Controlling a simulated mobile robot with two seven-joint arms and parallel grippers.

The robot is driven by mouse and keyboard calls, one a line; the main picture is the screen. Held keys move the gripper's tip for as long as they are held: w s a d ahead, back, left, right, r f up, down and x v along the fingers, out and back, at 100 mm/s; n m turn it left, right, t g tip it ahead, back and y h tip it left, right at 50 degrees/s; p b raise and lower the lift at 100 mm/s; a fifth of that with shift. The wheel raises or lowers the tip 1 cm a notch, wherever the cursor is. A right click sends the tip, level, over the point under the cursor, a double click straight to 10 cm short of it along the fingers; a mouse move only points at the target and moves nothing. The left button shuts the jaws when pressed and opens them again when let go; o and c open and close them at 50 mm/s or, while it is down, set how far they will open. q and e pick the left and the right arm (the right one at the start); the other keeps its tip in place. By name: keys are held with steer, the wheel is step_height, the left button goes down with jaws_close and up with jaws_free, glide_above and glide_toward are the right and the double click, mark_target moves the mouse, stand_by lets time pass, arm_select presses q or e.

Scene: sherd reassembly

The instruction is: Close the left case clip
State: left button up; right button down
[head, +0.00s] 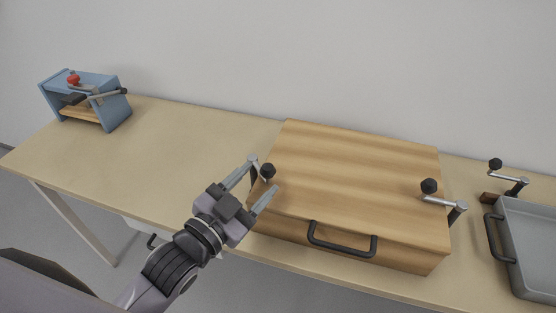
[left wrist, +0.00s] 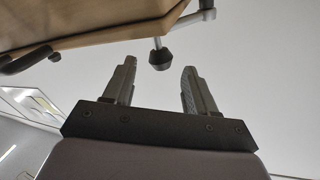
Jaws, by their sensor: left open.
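The wooden case (head: 350,175) lies on the table with its lid down and a black handle (head: 340,243) on its front. The left case clip (head: 255,173) is a metal lever with a black knob (head: 268,170) at the lid's left edge. My left gripper (head: 265,177) is open, its fingers on either side of the knob. In the left wrist view the knob (left wrist: 161,58) shows between the fingertips, with gaps on both sides. I cannot tell whether a finger touches the lever. The right case clip (head: 455,208) has its knob over the lid's right edge. My right gripper is not in view.
A grey tray (head: 530,243) with a black handle and a similar clip (head: 510,182) stand at the right. A blue fixture (head: 117,107) with a red knob stands at the far left. The table (head: 170,160) between it and the case is clear.

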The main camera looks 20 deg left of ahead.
arm_select(q)
steer(key=shift+x, duration=3.25)
jaws_close()
